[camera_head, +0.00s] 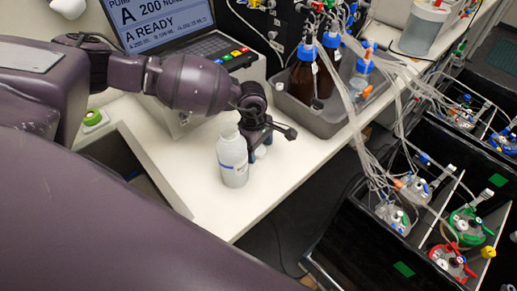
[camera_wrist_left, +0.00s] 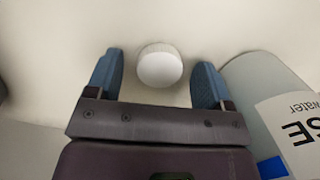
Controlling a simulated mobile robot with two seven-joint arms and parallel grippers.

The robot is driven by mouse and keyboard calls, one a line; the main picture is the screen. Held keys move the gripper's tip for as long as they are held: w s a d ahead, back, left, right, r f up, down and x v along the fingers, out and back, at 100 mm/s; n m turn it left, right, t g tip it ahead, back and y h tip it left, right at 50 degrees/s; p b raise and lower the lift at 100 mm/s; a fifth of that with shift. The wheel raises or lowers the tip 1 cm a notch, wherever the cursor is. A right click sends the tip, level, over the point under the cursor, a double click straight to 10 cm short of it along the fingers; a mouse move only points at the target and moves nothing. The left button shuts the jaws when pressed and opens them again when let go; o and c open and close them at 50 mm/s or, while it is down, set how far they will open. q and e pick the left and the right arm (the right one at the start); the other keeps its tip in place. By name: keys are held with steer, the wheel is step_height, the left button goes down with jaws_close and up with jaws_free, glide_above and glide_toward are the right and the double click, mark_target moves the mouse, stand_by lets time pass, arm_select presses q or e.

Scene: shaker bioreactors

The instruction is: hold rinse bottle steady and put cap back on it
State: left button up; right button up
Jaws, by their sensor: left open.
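The rinse bottle (camera_head: 233,160), white with a printed label, stands upright near the front of the white bench, its neck without a cap. It also shows at the right edge of the left wrist view (camera_wrist_left: 262,92), outside the gripper's right finger. The round white cap (camera_wrist_left: 160,66) lies on the bench, between the blue fingertips as seen in the left wrist view. It is partly hidden in the head view (camera_head: 260,152). My left gripper (camera_head: 259,147) is open, pointing down just right of the bottle, with a gap on both sides of the cap. My right gripper is not in view.
A grey tray (camera_head: 312,119) with brown bottles and tubing stands behind and to the right. A pump unit with a screen (camera_head: 160,22) is at the back left. Bare bench (camera_head: 290,170) lies right of the bottle. Dark shaker boxes with vessels (camera_head: 447,220) stand beyond the bench edge.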

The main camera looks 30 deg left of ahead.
mark_target(258, 149)
arm_select(q)
steer(key=c, duration=1)
step_height(258, 149, up, 20)
steer(key=shift+b, duration=0.75)
